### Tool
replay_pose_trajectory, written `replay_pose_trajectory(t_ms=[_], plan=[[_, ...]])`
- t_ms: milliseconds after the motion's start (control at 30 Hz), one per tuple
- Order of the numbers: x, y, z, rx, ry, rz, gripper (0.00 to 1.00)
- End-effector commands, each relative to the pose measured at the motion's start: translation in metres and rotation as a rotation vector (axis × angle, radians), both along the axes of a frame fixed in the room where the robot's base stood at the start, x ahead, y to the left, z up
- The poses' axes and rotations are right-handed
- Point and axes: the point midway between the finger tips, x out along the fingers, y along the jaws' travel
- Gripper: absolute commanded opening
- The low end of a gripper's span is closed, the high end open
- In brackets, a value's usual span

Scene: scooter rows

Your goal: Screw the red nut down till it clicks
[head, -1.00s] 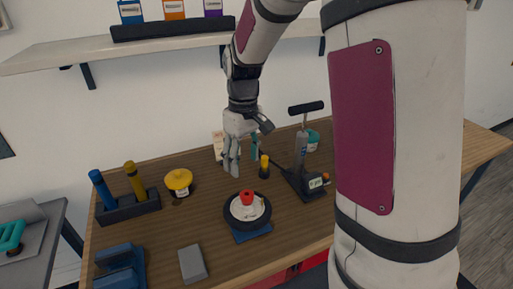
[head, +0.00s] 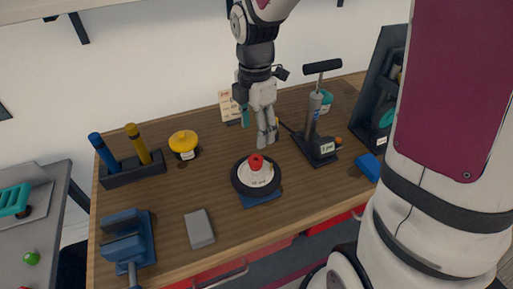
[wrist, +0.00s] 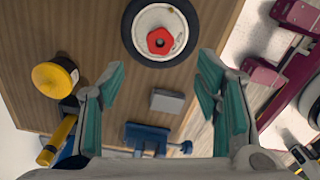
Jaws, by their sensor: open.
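The red nut (head: 256,162) sits at the centre of a small wheel with a white hub and black tyre (head: 243,187). The wheel lies flat on a blue stand (head: 263,200) on the bench. In the wrist view the nut (wrist: 160,40) has a hexagonal outline and a hole in its middle. My gripper (head: 266,140) hangs above and slightly behind the wheel in the head view, apart from the nut. In the wrist view its teal-padded fingers (wrist: 160,88) are spread wide with nothing between them.
On the wooden bench stand a hand pump (head: 315,115), a yellow-lidded pot (head: 184,143), a rack with blue and yellow handles (head: 134,175), a blue vise (head: 128,238) and a grey block (head: 199,228). A blue block (head: 369,166) lies at right.

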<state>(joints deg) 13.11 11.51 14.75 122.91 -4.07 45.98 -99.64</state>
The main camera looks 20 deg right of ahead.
Motion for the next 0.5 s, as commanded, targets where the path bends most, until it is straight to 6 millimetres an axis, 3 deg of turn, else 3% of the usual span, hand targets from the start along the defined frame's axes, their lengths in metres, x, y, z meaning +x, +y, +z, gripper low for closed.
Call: replay_pose_trajectory(t_ms=[500], plan=[[-0.001, 0.0, -0.09, 0.0, 0.004, -0.002, 0.58]])
